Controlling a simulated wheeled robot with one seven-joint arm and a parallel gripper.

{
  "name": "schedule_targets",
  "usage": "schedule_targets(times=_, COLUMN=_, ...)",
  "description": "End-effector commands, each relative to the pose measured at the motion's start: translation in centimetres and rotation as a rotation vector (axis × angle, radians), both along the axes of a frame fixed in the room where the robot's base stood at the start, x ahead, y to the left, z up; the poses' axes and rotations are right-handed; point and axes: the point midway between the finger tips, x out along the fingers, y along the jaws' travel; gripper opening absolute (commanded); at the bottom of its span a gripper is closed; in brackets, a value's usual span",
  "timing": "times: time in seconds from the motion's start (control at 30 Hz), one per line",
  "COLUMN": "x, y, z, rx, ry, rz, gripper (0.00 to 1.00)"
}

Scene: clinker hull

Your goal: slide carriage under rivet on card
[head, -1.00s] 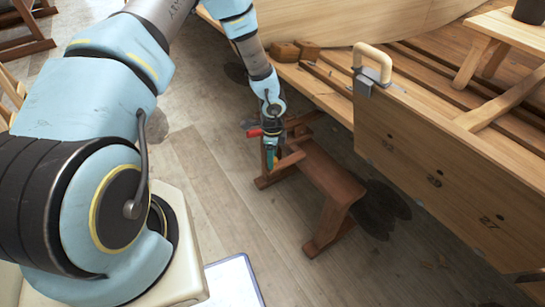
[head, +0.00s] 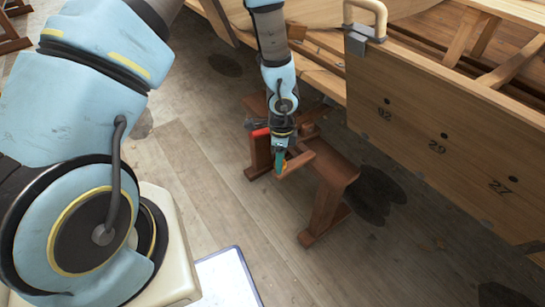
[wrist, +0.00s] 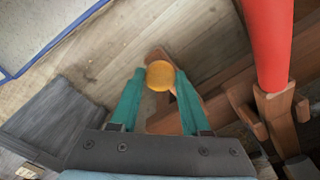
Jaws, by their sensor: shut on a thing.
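My gripper (head: 281,168), with green fingers, is low beside the brown wooden bench. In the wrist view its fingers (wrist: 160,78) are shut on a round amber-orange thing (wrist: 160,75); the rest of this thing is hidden. A grey-bodied carriage with a pale wooden loop handle (head: 366,18) sits on the top edge of the upright hull board, at its left end. The board (head: 420,165) bears dark rivet-like dots above the numbers 92, 29 and 27. A white card or sheet with a blue edge (head: 228,278) lies low in front; it may be the one in the wrist view (wrist: 45,30).
The brown bench (head: 335,168) stands between my gripper and the board. A red handle (head: 261,132) is close beside the gripper; a large red cylinder (wrist: 268,40) shows in the wrist view. The plank floor (head: 215,200) left of the bench is clear.

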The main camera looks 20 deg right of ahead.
Motion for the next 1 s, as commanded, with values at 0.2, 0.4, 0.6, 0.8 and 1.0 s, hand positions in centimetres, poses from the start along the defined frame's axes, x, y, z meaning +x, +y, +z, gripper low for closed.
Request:
schedule_targets(times=0.2, x=-0.2, y=0.0, z=0.0, rx=-0.002, ry=0.001, rz=0.001, gripper=0.0)
schedule_targets(times=0.4, x=-0.2, y=0.0, z=0.0, rx=-0.002, ry=0.001, rz=0.001, gripper=0.57)
schedule_targets(times=0.6, x=-0.1, y=0.0, z=0.0, rx=-0.001, ry=0.001, rz=0.001, gripper=0.76)
schedule_targets(times=0.8, x=-0.1, y=0.0, z=0.0, rx=-0.001, ry=0.001, rz=0.001, gripper=0.76)
schedule_targets(times=1.0, x=0.0, y=-0.1, z=1.8, rx=-0.004, ry=-0.001, rz=0.005, gripper=0.76)
